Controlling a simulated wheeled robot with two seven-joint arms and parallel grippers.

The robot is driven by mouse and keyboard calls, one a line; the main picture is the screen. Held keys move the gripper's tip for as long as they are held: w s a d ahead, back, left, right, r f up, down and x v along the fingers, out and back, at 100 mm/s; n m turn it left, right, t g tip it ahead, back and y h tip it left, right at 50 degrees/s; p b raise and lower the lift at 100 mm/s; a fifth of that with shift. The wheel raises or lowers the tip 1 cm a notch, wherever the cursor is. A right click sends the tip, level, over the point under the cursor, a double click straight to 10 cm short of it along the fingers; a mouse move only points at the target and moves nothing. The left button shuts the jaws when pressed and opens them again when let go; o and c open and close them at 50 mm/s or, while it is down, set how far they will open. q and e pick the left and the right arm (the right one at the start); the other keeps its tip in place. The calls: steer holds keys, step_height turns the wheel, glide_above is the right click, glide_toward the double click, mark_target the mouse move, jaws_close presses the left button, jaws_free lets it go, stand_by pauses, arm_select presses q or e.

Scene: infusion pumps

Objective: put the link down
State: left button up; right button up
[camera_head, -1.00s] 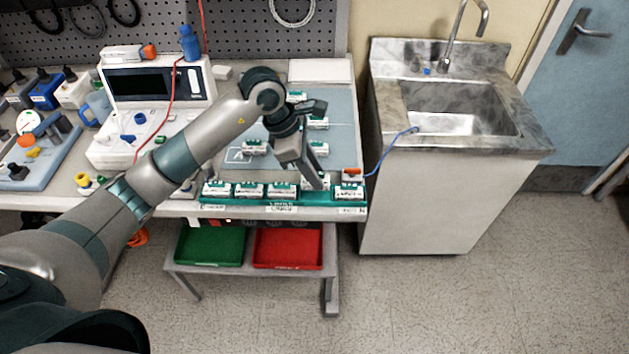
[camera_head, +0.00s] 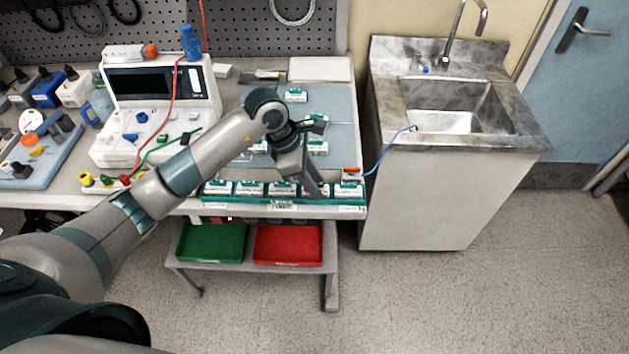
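Several small white blocks with green labels, among which I cannot tell which is the link, stand in a row in the teal rail (camera_head: 283,203) along the table's front edge. One white block (camera_head: 250,188) is left of my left gripper, and another (camera_head: 348,190) is right of it. My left gripper (camera_head: 313,191) points down with its fingertips at the row, between these blocks. White shows beside the fingertips, but the fingers hide most of it. I cannot tell whether they grip it. My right gripper is not in view.
More white blocks, one of them (camera_head: 296,95) at the back, lie on the grey-blue mat (camera_head: 343,110). A white device (camera_head: 150,90) with a dark screen stands at the left. A green tray (camera_head: 212,243) and a red tray (camera_head: 288,245) sit on the lower shelf. A sink (camera_head: 455,105) is at the right.

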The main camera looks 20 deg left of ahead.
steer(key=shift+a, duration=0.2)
arm_select(q)
steer(key=shift+r, duration=0.3)
steer(key=b+v, duration=0.3)
steer(key=v, duration=0.8)
steer(key=shift+a+r, duration=0.25)
steer(key=shift+r, duration=0.05)
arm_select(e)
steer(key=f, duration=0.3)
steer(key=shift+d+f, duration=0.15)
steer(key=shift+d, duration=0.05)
arm_select(q)
steer(key=shift+s, duration=0.1)
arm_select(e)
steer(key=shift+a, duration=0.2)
